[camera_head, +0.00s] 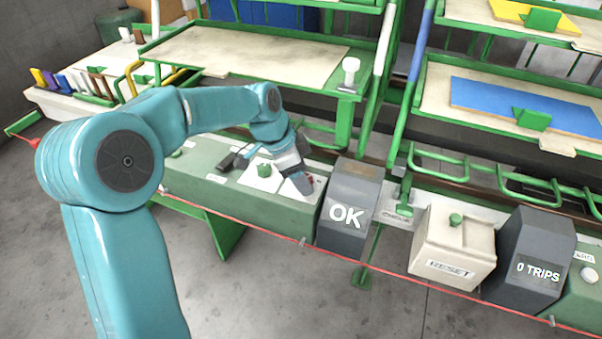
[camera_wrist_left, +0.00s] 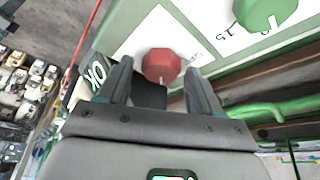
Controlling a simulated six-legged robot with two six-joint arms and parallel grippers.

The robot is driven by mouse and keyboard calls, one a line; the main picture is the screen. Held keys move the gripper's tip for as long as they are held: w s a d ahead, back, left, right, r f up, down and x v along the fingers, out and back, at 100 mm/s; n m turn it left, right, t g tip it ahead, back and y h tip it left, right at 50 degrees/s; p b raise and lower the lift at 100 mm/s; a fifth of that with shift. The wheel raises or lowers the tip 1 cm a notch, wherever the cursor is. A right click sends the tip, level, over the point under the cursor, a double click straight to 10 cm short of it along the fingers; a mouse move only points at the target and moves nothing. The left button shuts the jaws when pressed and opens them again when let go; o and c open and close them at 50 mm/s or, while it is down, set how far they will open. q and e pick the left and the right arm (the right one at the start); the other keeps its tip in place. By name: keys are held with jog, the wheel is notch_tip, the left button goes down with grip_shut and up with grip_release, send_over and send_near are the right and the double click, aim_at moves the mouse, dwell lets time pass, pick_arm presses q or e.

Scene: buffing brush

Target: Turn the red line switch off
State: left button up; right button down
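The red switch knob (camera_wrist_left: 162,65) sits on a white plate (camera_wrist_left: 142,40) on the green panel, with a pale pointer mark on its lower edge. In the head view only a bit of the red knob (camera_head: 309,180) shows beside my gripper. My left gripper (camera_head: 300,185) is at the panel's right end, just left of the dark OK box (camera_head: 346,212). In the left wrist view my left gripper (camera_wrist_left: 157,70) is open, one finger on each side of the knob. I cannot tell whether the fingers touch it. My right gripper is not in view.
A green knob (camera_head: 264,170) on a white plate sits left of the red one. A cream RESET box (camera_head: 452,250) and a dark 0 TRIPS box (camera_head: 530,262) stand to the right. A red cord (camera_head: 420,278) runs along the front. Green racks stand behind.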

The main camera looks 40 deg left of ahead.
pick_arm(q)
jog(key=c, duration=0.8)
jog(key=n+y, duration=0.1)
jog(key=n, duration=0.1)
jog(key=n+t, duration=0.1)
jog(key=n, duration=0.1)
jog(key=shift+d+n+y+b, duration=0.15)
jog(key=shift+n+y+b, duration=0.25)
jog(key=n+y, duration=0.1)
jog(key=n, duration=0.1)
jog(key=shift+n+b, duration=0.35)
jog(key=shift+n, duration=0.05)
jog(key=n+b, duration=0.1)
jog(key=n, duration=0.1)
jog(key=n+y+b, duration=0.1)
jog(key=n, duration=0.1)
jog(key=n+y+b, duration=0.1)
jog(key=n, duration=0.1)
jog(key=shift+d+f, duration=0.1)
jog(key=shift+d, duration=0.15)
jog(key=shift+n+g+y+b, duration=0.6)
jog(key=shift+n+y+b, duration=0.25)
jog(key=shift+n, duration=1.45)
